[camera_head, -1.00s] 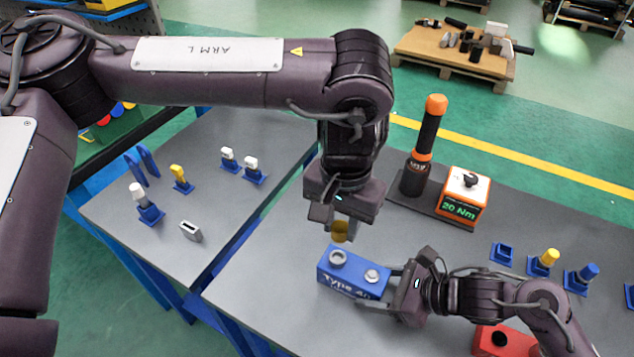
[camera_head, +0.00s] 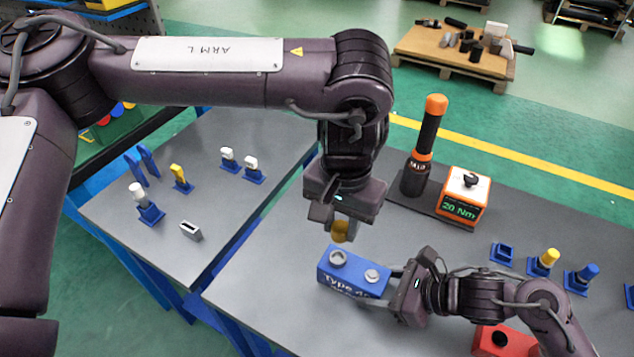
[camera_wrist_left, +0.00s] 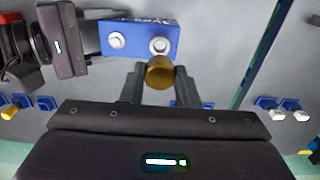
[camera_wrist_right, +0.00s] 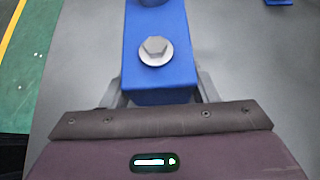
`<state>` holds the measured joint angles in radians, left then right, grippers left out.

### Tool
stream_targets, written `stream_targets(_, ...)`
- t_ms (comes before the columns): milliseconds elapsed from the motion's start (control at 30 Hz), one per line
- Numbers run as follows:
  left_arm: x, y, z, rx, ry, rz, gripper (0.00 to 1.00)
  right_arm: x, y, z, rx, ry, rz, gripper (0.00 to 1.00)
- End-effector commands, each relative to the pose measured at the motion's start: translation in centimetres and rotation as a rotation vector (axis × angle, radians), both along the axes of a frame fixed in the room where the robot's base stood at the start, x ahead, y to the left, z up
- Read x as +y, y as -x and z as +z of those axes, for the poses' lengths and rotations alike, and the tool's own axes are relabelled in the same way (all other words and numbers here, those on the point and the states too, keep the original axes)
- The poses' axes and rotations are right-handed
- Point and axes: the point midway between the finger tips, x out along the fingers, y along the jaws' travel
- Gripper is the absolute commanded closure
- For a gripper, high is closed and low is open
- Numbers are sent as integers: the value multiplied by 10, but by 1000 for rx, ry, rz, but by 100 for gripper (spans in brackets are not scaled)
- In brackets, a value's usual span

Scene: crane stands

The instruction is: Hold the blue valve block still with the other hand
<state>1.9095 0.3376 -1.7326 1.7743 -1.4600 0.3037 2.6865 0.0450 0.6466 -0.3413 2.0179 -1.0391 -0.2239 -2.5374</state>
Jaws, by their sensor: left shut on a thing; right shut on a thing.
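The blue valve block (camera_head: 333,279) lies on the grey table, with two light round fittings on top. It also shows in the left wrist view (camera_wrist_left: 138,41) and the right wrist view (camera_wrist_right: 158,84). My right gripper (camera_head: 380,289) is shut on the block's right end, one finger on each side. My left gripper (camera_head: 341,228) points down above the block, shut on a brass-coloured round piece (camera_head: 340,232). In the left wrist view this brass piece (camera_wrist_left: 160,72) sits between the fingertips, apart from the block. Its lower end relative to the left fitting is hard to judge.
An orange-and-black tool (camera_head: 427,145) stands behind, beside a box reading 20 Nm (camera_head: 464,196). Blue stands with yellow and blue pieces (camera_head: 543,262) are at the right. A red block (camera_head: 502,341) lies near my right arm. A second table (camera_head: 205,200) at the left holds several small stands.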

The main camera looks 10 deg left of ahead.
Motion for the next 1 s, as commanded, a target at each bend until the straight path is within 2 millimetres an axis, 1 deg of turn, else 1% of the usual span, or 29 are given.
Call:
stream_targets(233,0,0,0,0,0,0,98,0,0,0,-1,0,-1,76)
stream_targets(367,0,0,-3,1,1,0,98,0,0,0,-1,0,-1,76)
stream_targets(800,0,0,-38,3,-1,1,98,0,0,0,-1,0,-1,76)
stream_targets(1000,0,0,-46,1,0,0,98,0,0,0,-1,0,-1,76)
